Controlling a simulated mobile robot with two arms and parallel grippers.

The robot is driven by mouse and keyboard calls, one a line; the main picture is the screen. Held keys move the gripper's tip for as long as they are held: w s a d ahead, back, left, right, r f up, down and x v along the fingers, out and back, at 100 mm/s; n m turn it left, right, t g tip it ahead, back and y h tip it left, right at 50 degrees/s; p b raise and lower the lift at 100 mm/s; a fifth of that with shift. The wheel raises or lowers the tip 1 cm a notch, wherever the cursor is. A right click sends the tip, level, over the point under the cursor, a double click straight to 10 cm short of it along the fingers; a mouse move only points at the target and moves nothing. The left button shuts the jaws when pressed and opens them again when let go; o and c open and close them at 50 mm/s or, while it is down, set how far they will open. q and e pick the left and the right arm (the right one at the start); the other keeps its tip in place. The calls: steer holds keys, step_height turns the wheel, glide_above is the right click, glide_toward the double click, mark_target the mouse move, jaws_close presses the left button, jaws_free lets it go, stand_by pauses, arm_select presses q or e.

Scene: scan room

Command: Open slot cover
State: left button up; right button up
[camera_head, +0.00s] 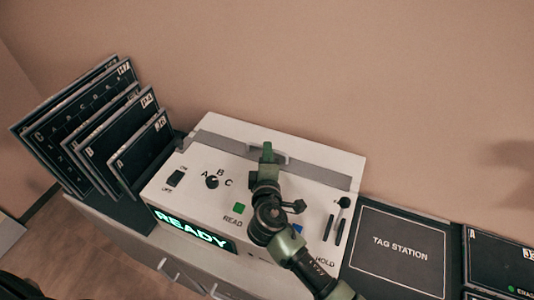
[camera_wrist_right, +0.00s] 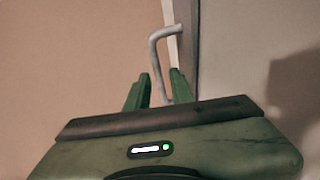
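The slot cover (camera_head: 222,142) is a grey strip across the top rear of the white reader box (camera_head: 205,165). It looks shut. In the right wrist view the grey edge of the cover (camera_wrist_right: 189,50) carries a pale bent handle (camera_wrist_right: 155,62). My right gripper (camera_head: 267,152) is over the middle of the strip, at the handle. In the wrist view its two green fingers (camera_wrist_right: 159,85) are apart, with the handle's lower part between them and a gap beside it. In the head view the gripper hides part of the handle. My left gripper is out of view.
The box front has a lit READY display (camera_head: 190,229), a knob (camera_head: 212,182), a green button (camera_head: 239,208) and sliders (camera_head: 334,228). Dark panels stand in a rack (camera_head: 100,130) at left. A flat tag station pad (camera_head: 400,250) lies at right. A wall is behind.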

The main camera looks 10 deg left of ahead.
jaws_close()
steer(key=shift+f, duration=0.1)
stand_by(1.1)
steer(key=w+b, duration=0.1)
steer(key=w, duration=0.2)
steer(key=w+d+b, duration=0.1)
steer(key=w, duration=0.3)
steer(key=shift+d, duration=0.2)
steer(key=shift+s, duration=0.15)
steer(key=shift+o, duration=1.9)
jaws_free()
